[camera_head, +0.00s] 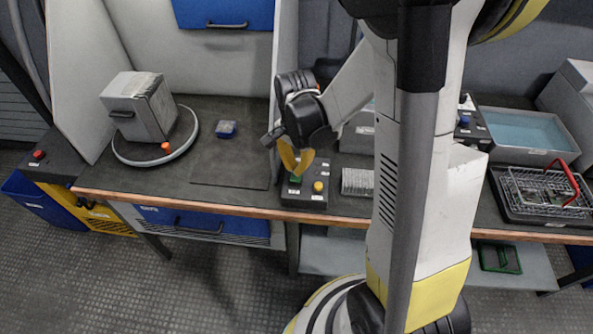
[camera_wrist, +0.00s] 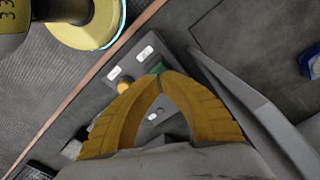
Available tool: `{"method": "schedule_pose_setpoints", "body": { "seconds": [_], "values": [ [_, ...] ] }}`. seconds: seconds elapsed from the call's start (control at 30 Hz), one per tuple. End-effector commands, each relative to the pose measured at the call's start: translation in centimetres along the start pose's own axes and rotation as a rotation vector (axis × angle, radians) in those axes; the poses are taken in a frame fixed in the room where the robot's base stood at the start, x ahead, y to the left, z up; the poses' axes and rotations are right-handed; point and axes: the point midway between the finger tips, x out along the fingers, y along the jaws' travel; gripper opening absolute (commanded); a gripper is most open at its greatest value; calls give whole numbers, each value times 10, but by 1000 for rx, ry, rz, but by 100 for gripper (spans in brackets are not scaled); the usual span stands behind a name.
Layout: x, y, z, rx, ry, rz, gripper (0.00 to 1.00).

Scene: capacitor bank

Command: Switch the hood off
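A dark control box (camera_head: 304,200) with a green button (camera_head: 295,180) and a yellow button (camera_head: 318,187) sits at the front edge of the bench. In the wrist view the box (camera_wrist: 136,62) carries white labels, the green button (camera_wrist: 157,69) and the yellow button (camera_wrist: 124,87). My gripper (camera_head: 297,174) points down over the box with its yellow fingers together and nothing between them. In the wrist view the fingertips (camera_wrist: 160,74) are right at the green button; I cannot tell whether they touch it. The fingers hide part of the box. I cannot read the labels.
A grey cube-shaped box (camera_head: 140,107) stands on a round plate (camera_head: 180,145) at the left. A water bath (camera_head: 520,130) and a wire basket (camera_head: 540,190) with a red handle are at the right. Bare bench lies left of the control box.

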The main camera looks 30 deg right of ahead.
Motion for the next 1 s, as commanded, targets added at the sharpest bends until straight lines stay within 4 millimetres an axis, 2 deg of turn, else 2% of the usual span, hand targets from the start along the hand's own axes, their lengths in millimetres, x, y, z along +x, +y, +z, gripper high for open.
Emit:
{"method": "schedule_pose_setpoints", "body": {
  "seconds": [1.0],
  "values": [
    [14,0,0,0,0,0,0]
  ]
}}
